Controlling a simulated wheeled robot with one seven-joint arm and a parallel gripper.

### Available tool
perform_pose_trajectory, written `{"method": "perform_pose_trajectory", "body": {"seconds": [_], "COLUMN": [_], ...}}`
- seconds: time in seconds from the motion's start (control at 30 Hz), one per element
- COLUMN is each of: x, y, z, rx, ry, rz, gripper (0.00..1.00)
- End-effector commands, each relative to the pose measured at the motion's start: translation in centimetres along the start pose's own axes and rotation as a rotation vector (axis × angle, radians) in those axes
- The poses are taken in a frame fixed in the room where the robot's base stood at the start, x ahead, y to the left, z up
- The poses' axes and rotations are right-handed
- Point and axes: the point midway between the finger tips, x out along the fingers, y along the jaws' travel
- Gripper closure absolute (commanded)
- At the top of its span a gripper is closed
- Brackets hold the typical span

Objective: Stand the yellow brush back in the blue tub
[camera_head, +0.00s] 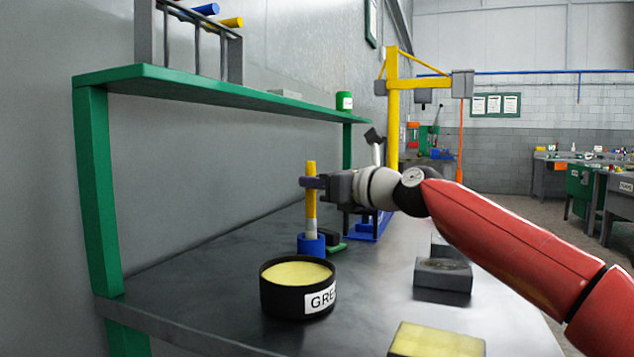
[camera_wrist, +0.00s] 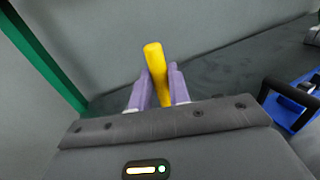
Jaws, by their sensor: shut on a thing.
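The yellow brush (camera_head: 311,200) stands upright, with its handle up and its pale lower end down in the mouth of the blue tub (camera_head: 311,245). Its lowest part is hidden by the tub wall. My gripper (camera_head: 311,183) is shut on the upper part of the handle, above the tub. In the wrist view the yellow handle (camera_wrist: 157,75) sits between my two purple fingers (camera_wrist: 158,88). The tub does not show in the wrist view.
A black grease tin (camera_head: 290,299) stands in front of the tub. A blue tool (camera_head: 370,228) with a black handle is close behind, to the right. Grey blocks (camera_head: 443,275) and a yellow sponge-like block (camera_head: 435,341) lie at the right. A green shelf (camera_head: 215,90) runs above.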

Motion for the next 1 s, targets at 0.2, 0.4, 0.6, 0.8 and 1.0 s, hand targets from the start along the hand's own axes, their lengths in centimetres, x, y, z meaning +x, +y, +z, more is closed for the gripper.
{"method": "perform_pose_trajectory", "body": {"seconds": [0.2,0.4,0.6,0.8,1.0], "x": [0.0,0.0,0.0,0.0,0.0], "y": [0.0,0.0,0.0,0.0,0.0], "z": [-0.7,-1.2,-1.7,-2.2,-2.7], "rx": [0.001,0.001,0.001,0.001,0.0], "ry": [0.0,0.0,0.0,0.0,0.0], "rz": [0.0,-0.001,-0.001,0.0,-0.001], "gripper": [1.0,1.0,1.0,1.0,1.0]}}
